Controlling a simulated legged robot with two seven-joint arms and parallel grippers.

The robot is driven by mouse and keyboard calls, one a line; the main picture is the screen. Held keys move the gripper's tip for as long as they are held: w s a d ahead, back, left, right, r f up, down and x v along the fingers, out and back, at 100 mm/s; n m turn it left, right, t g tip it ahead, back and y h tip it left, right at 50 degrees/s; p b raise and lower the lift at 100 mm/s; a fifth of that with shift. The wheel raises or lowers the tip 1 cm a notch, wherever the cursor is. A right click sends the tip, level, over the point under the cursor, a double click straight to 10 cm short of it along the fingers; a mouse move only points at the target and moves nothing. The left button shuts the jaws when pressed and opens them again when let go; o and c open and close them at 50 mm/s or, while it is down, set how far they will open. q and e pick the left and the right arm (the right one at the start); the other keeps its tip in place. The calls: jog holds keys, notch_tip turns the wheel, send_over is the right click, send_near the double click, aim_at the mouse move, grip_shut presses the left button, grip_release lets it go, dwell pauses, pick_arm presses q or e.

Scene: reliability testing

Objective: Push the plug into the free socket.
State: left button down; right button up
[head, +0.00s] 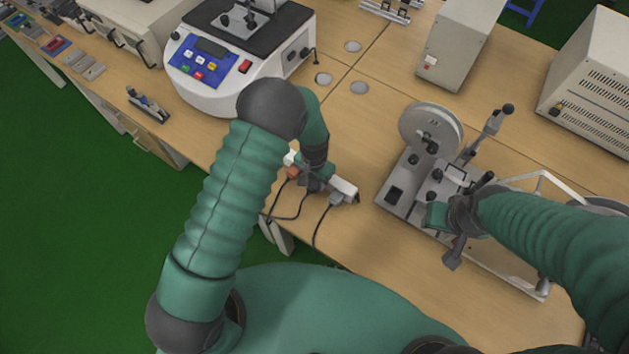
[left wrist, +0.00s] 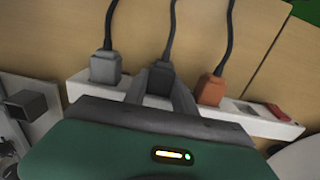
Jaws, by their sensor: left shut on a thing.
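The white power strip (head: 343,190) lies on the table near its front edge. It also shows in the left wrist view (left wrist: 80,83). A grey plug (left wrist: 105,68) and an orange plug (left wrist: 211,89) stand in it. A dark plug (left wrist: 160,76) with a black cord is between them, held by my left gripper (left wrist: 162,88), whose fingers are shut on its sides. It is over or in the strip's middle; its prongs are hidden. In the head view my left gripper (head: 315,184) is over the strip. My right gripper (head: 452,228) is over a grey fixture; its fingers are unclear.
The strip has a red switch (left wrist: 277,111) at one end. The grey fixture (head: 400,190) with a round disc stands to the right. A white machine (head: 210,85) with a blue panel stands behind left. Cords hang over the front edge. Table between the strip and machine is clear.

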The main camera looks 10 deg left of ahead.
pick_arm(q)
jog(key=shift+w, duration=0.2)
jog(key=c, duration=0.9)
grip_release()
jog(key=shift+c, duration=0.2)
jog(key=shift+r, duration=0.1)
jog(key=shift+w+d+r, duration=0.1)
jog(key=shift+r, duration=0.3)
notch_tip(320, 180, up, 16)
jog(key=b, duration=0.1)
jog(key=s+a+r+n+t, duration=0.1)
jog(key=s+a+n, duration=0.1)
jog(key=s+a, duration=0.2)
jog(key=s+a+r+n+t, duration=0.1)
jog(key=s+a, duration=0.3)
jog(key=s, duration=0.6)
jog(key=shift+s+a+r+n+t, duration=0.15)
jog(key=shift+a+r+n+t, duration=0.15)
jog(key=shift+r+n, duration=0.25)
